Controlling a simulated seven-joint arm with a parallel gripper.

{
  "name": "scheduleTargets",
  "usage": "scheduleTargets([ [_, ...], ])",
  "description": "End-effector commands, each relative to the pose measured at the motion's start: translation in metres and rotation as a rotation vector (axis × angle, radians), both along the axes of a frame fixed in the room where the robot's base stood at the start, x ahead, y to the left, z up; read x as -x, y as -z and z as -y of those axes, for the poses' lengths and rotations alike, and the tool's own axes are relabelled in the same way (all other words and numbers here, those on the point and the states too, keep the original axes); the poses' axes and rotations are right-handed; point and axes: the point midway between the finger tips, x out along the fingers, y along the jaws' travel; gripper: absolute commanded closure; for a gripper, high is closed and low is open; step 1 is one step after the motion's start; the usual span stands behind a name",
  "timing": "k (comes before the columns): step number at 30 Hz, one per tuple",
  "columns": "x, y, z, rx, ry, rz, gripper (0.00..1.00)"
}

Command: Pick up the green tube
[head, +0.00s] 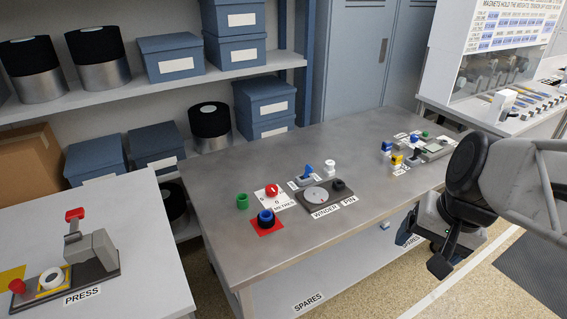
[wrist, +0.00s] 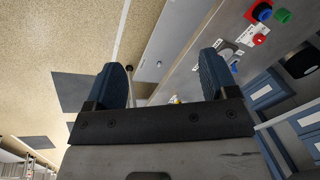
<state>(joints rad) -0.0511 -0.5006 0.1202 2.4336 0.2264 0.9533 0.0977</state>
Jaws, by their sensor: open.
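The green tube (head: 242,201) stands on the left part of the metal bench, left of the red knob by the METRES label. It also shows at the top right corner of the wrist view (wrist: 283,15). My gripper (head: 438,238) is at the right in the head view, off the bench's front right edge and far from the tube. In the wrist view my gripper (wrist: 165,78) has its two blue fingers wide apart, with nothing held between them.
A blue and black ring on a red pad (head: 266,221) is close to the tube. The red knob (head: 272,189) and the winder (head: 318,197) stand to its right. The press (head: 88,250) is on a separate table at left. The bench front (head: 300,250) is clear.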

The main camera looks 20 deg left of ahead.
Motion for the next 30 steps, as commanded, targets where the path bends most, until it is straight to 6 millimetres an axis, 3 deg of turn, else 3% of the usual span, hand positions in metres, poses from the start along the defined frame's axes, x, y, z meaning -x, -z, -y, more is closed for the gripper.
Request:
scheduleTargets([
  [17,-0.107,0.027,-0.108,-0.336,0.237,-0.244,0.21],
  [30,-0.182,0.066,-0.198,-0.545,0.444,-0.462,0.21],
])
